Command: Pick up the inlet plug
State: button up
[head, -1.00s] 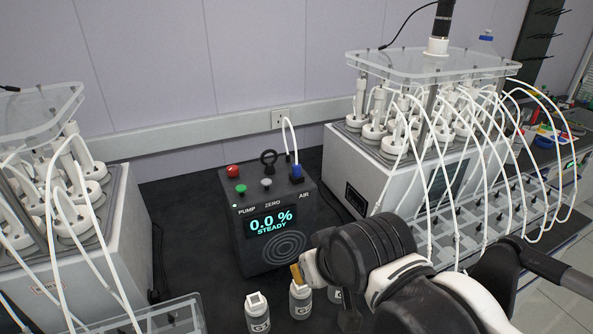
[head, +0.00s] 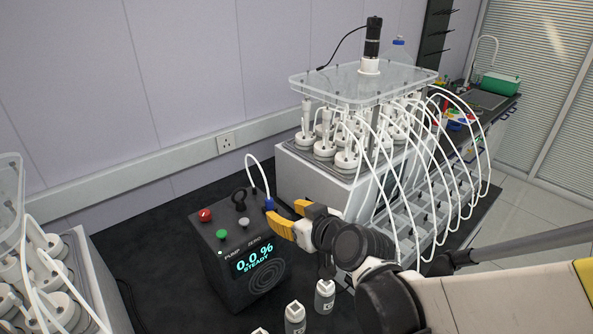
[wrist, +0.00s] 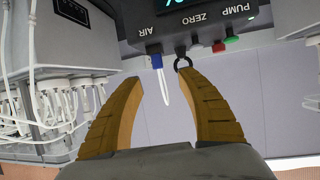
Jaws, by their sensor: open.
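The inlet plug looks to be the blue plug (head: 269,203) with a thin white tube, seated upright at the AIR port on top of the black analyzer box (head: 222,262). In the wrist view, which is upside down, the blue plug (wrist: 157,62) hangs from the box near the upper middle, its white tube running between my fingers. My gripper (head: 284,211) has yellow-orange fingers, spread open and empty, just right of the plug in the head view. In the wrist view my gripper (wrist: 163,84) has its fingertips apart either side of the tube, short of the plug.
A black ring (head: 240,196) stands beside the plug, with red (head: 205,215), green (head: 222,234) and grey buttons nearby. The display reads 0.0 % STEADY. Small white-capped bottles (head: 295,318) stand in front of the box. A reactor unit (head: 315,185) with many white tubes stands behind right.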

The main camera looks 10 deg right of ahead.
aim_at(271, 202)
jog(key=x, duration=0.2)
jog(key=b+x, duration=0.1)
jog(key=x, duration=0.2)
jog(key=shift+w+d, duration=0.2)
jog(key=shift+w, duration=0.3)
jog(key=b+x, duration=0.1)
jog(key=x, duration=0.4)
jog(key=shift+w+a+b, duration=0.15)
jog(key=shift+b, duration=0.15)
grip_shut()
